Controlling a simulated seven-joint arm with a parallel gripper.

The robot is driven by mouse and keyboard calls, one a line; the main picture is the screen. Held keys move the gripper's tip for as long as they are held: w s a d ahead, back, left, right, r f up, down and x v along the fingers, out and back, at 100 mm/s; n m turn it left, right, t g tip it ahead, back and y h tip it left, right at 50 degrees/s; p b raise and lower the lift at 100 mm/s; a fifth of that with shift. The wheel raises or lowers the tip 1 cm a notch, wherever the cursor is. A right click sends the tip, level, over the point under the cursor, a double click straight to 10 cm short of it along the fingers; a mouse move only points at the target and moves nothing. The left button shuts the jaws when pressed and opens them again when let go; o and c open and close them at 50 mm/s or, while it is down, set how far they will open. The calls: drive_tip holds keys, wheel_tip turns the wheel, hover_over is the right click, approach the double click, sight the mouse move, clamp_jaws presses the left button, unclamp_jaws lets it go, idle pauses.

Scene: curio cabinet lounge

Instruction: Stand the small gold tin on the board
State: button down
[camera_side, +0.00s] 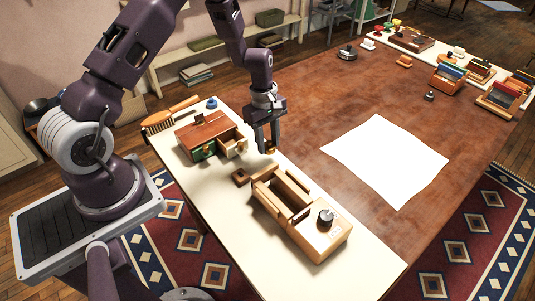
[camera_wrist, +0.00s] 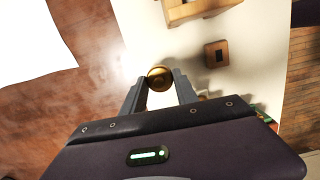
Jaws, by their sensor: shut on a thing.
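The small gold tin (camera_wrist: 159,77) is between the fingertips of my gripper (camera_wrist: 159,84) in the wrist view. My gripper is shut on it. In the side view the tin (camera_side: 270,148) shows only in part between the fingers of my gripper (camera_side: 268,149), by the right edge of a long cream surface (camera_side: 345,262). I cannot tell how high the tin is above what lies below. That cream surface on the brown table may be the board; I cannot tell for sure.
A small wooden cabinet (camera_side: 204,127) with a pulled-out drawer (camera_side: 235,146) stands just left of my gripper. A small wooden block (camera_side: 241,177) and a long wooden box (camera_side: 318,241) with a dark knob stand nearer. A white sheet (camera_side: 388,160) lies right. Brown table between is clear.

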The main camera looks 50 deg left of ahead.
sight(268, 160)
wheel_tip(268, 160, down, 4)
drive_tip(key=shift+f, duration=0.25)
drive_tip(key=shift+f, duration=0.1)
drive_tip(key=c, duration=0.9)
unclamp_jaws()
drive_tip(key=shift+c, duration=0.2)
